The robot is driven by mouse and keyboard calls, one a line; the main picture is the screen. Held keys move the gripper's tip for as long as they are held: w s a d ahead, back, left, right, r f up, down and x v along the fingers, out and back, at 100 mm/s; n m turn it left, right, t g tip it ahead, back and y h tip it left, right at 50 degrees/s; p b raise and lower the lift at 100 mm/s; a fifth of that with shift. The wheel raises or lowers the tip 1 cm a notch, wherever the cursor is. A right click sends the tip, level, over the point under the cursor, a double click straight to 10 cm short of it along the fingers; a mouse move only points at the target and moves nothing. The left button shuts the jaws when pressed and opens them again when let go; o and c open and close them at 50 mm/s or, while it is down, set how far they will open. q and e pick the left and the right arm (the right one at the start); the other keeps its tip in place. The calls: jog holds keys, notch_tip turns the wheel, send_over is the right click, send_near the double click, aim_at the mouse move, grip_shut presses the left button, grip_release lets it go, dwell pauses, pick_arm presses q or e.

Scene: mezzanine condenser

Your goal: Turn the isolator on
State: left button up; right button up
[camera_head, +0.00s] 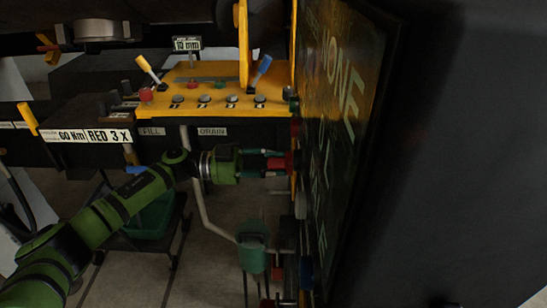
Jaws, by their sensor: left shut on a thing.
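My left arm comes in from the lower left. Its gripper (279,162) is level, at the left edge of the tall dark panel (345,120). The gripper is shut on a red knob-like part (291,161) on the panel's side, which looks like the isolator's handle. The fingers and the steep angle hide part of it, so its turned position cannot be told. The panel's face is seen very obliquely, with large pale letters. My right gripper is not in view.
A yellow console (215,97) with several buttons, a yellow-tipped lever (147,68) and a blue-tipped lever (262,66) stands behind my gripper. A grey pipe (201,205) and a green container (253,250) are below. A dark surface fills the right side.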

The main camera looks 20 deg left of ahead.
pick_arm(q)
jog(key=shift+n+p, duration=0.3)
jog(key=shift+n, duration=0.3)
jog(key=o, duration=1.1)
jog(key=shift+o, duration=0.2)
jog(key=v, duration=1.2)
